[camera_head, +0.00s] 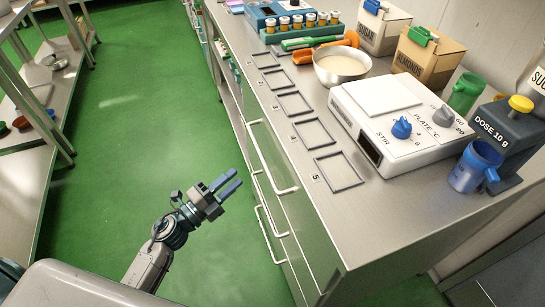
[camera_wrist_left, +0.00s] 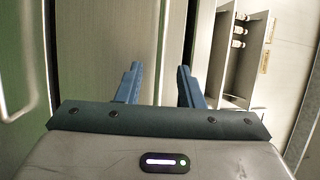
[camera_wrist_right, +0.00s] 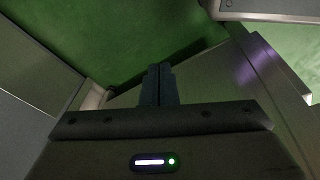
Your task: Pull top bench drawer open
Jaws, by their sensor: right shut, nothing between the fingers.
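The top bench drawer (camera_head: 264,147) looks shut in the head view, with a long pale bar handle (camera_head: 287,190) along its front. A second handle (camera_head: 267,240) sits on the drawer below. My left gripper (camera_head: 228,184) is open and empty, to the left of the top handle and apart from it, over the green floor. In the left wrist view its two blue fingers (camera_wrist_left: 159,67) stand apart, and a pale handle (camera_wrist_left: 35,90) shows at the left edge, outside them. My right gripper (camera_wrist_right: 159,68) is shut and empty in the right wrist view; the head view does not show it.
The steel bench top (camera_head: 270,100) carries numbered frames, a hotplate (camera_head: 385,125), a metal bowl (camera_head: 342,66), a blue mug (camera_head: 470,170) and a dispenser (camera_head: 503,130). A steel shelf unit (camera_head: 40,110) stands at the left. The green floor between is clear.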

